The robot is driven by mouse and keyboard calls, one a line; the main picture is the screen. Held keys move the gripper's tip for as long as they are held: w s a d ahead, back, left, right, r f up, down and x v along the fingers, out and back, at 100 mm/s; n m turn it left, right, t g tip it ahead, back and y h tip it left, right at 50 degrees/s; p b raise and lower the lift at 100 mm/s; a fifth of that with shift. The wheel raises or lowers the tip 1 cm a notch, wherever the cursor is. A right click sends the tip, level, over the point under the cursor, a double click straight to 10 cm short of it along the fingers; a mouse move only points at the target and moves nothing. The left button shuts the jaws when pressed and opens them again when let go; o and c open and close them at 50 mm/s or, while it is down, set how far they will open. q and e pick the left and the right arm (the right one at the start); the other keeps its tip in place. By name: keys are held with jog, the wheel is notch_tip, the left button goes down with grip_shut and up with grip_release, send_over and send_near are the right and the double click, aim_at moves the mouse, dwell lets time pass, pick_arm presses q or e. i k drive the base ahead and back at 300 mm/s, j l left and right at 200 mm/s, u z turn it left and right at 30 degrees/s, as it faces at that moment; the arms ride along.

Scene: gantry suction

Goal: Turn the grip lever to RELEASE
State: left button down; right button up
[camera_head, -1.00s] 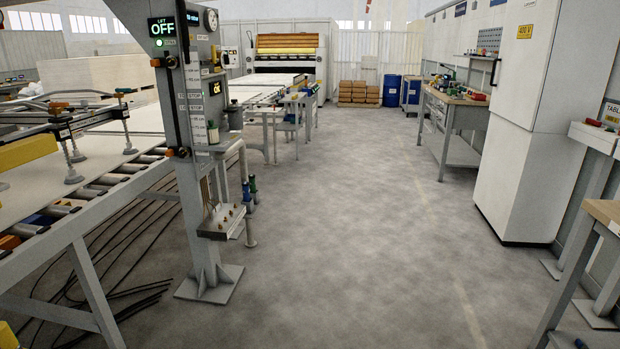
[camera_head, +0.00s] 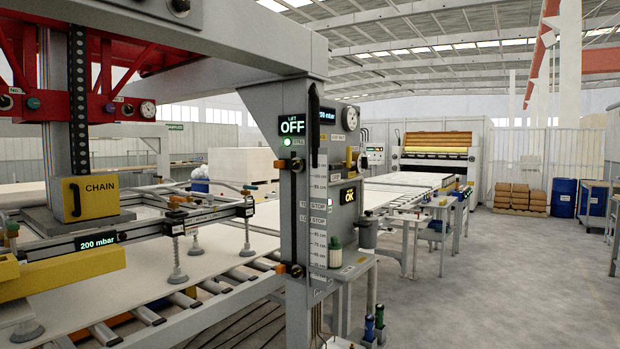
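The grey gantry column (camera_head: 308,215) stands near the middle, with a "LIFT OFF" display (camera_head: 293,127) and a green lamp. A long black handle (camera_head: 314,122) stands upright on its face. I cannot read which of these is the grip lever, nor any RELEASE mark. The suction frame (camera_head: 140,232) with its cups hangs at the left over a pale board (camera_head: 130,282); its display reads 200 mbar. Neither of my grippers is in view.
A roller conveyor (camera_head: 190,299) runs along the lower left in front of the column. A yellow box marked CHAIN (camera_head: 91,199) sits on the frame. Behind are a sheet table (camera_head: 405,181) and a press (camera_head: 437,155). The floor at the right (camera_head: 500,285) is clear.

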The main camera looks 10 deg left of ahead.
aim_at(336, 165)
jog(key=u, duration=0.3)
jog(key=i+l+u, duration=0.15)
jog(key=i, duration=0.3)
jog(key=i+l+u, duration=0.1)
jog(key=i, duration=0.4)
jog(key=i+l+u, duration=0.15)
jog(key=i, duration=0.3)
jog(key=i+l+u, duration=0.15)
jog(key=i+l, duration=0.25)
